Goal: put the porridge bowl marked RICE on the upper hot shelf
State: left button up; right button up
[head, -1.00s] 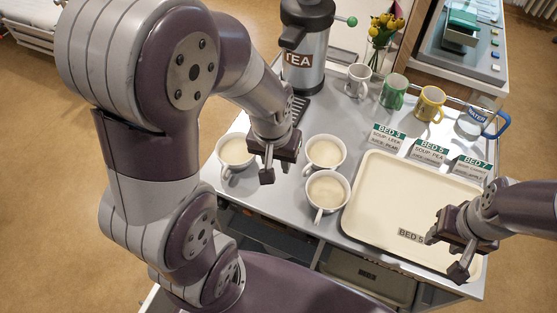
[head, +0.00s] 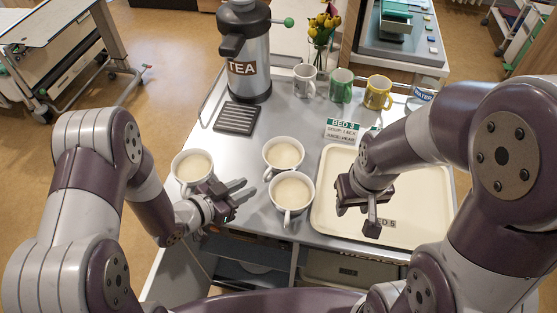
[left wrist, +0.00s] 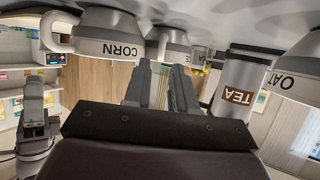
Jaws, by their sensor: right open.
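Three white handled bowls of porridge stand on the grey counter: a left bowl (head: 192,165), a back bowl (head: 283,153) and a front bowl (head: 292,190). The left wrist view is upside down. It shows a bowl marked CORN (left wrist: 105,40), a bowl marked OAT (left wrist: 293,75), and a farther bowl (left wrist: 174,46) whose label is mostly hidden, with an E showing. My left gripper (head: 241,189) is open and empty, low between the left and front bowls, touching neither visibly. My right gripper (head: 356,207) is open and empty above the tray's left part. No RICE label is fully readable.
A cream tray (head: 425,215) fills the counter's right side. A TEA urn (head: 243,50), drip grille (head: 237,118), and white, green and yellow mugs (head: 340,85) stand behind. Open compartments (head: 245,250) lie under the counter's front edge. Counter between grille and bowls is clear.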

pick_arm(q)
jog(key=p, duration=0.1)
send_over(260, 191)
notch_tip(260, 191, down, 2)
jog(key=shift+f, duration=0.25)
jog(key=shift+s+a, duration=0.1)
grip_shut()
dwell(1.0)
